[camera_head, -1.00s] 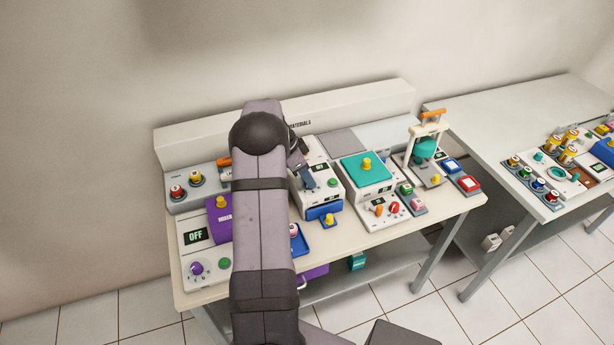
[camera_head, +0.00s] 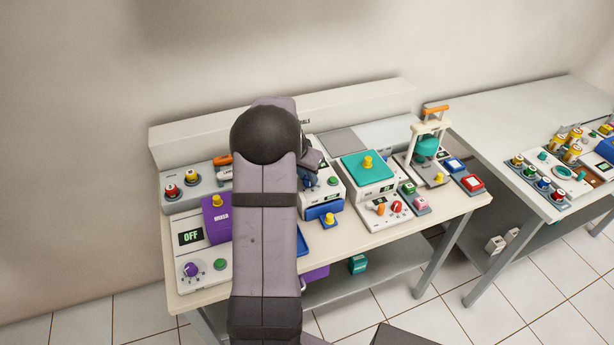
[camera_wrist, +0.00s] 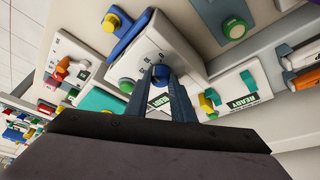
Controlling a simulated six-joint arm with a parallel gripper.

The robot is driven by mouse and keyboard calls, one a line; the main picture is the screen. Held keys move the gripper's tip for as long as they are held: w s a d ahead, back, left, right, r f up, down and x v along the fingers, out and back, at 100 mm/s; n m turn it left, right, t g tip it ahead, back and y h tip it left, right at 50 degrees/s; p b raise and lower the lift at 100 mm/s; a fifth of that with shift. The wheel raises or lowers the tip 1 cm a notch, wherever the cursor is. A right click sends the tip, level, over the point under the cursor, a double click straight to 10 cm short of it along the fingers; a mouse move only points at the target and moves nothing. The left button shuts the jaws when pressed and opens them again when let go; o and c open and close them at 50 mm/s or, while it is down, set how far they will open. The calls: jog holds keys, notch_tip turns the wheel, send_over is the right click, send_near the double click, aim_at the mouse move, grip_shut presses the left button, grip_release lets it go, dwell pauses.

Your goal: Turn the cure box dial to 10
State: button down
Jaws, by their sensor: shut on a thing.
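The cure box (camera_head: 329,198) is a white unit with a blue front drawer, partly hidden behind my arm in the head view. In the wrist view, the cure box (camera_wrist: 150,45) has a small blue dial (camera_wrist: 160,71) with printed numbers around it, too small to read surely. My gripper (camera_wrist: 161,79) has its two fingers on either side of the dial and is shut on it. In the head view my gripper is mostly hidden behind my forearm. The dial's pointer cannot be made out.
A green button (camera_wrist: 126,86) sits close beside the dial. A yellow knob (camera_head: 329,218) is on the blue drawer. A teal-lidded unit (camera_head: 367,168) stands to the right, and a purple mixer (camera_head: 216,219) with an OFF display to the left. The blank wall is behind.

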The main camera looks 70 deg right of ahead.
aim_at(304, 192)
jog(key=shift+n, duration=0.6)
jog(key=shift+t, duration=0.3)
jog(key=c, duration=1.5)
grip_release()
jog(key=shift+r, duration=0.15)
jog(key=b+v, duration=0.1)
jog(key=v, duration=0.6)
jog(key=shift+r+b, duration=0.1)
jog(key=shift+b, duration=0.3)
jog(key=shift+n, duration=0.3)
